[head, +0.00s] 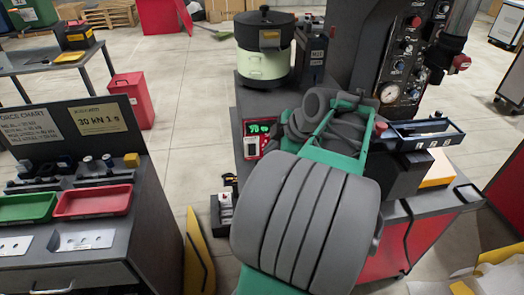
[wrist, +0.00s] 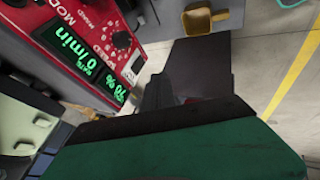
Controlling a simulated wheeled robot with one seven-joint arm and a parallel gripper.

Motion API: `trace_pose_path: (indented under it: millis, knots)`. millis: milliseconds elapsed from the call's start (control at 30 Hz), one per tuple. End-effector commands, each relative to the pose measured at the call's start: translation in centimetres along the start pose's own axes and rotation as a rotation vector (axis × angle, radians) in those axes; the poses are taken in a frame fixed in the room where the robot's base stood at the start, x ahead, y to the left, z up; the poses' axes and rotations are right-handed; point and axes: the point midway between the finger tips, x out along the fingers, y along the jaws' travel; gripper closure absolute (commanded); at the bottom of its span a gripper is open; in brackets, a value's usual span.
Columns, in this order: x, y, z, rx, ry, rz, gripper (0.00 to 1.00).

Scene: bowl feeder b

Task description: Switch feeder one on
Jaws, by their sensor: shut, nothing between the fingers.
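A red control box (head: 256,128) with a lit green display stands on the bench front below a bowl feeder (head: 264,62) with a dark lid and pale green body. In the wrist view its red panel (wrist: 105,42) fills the upper left, with a dark knob (wrist: 121,40), "MODE" and "SPEED" lettering, and a green display (wrist: 85,63) that includes "0/min". I cannot make out which control is the power switch. My gripper (wrist: 180,92) is shut and empty, apart from the panel at its lower right. In the head view my arm hides the gripper.
A press with a gauge (head: 390,92) stands behind my arm. A blue-grey tray (head: 425,138) is at the right. A side bench holds green (head: 28,206) and red (head: 92,201) trays. A yellow scoop (wrist: 205,20) shows in the wrist view.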

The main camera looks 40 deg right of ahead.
Motion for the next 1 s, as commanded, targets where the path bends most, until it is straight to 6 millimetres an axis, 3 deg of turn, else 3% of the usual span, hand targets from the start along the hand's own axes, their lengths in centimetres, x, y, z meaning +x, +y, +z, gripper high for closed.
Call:
trace_pose_path:
  millis: [433,667,1000]
  knots:
    - [9.2,-0.2,-0.2,-0.001,0.002,-0.008,1.00]
    - [10.9,2.8,0.0,-0.001,0.001,-0.004,1.00]
    - [11.3,3.3,0.2,-0.001,0.000,-0.002,1.00]
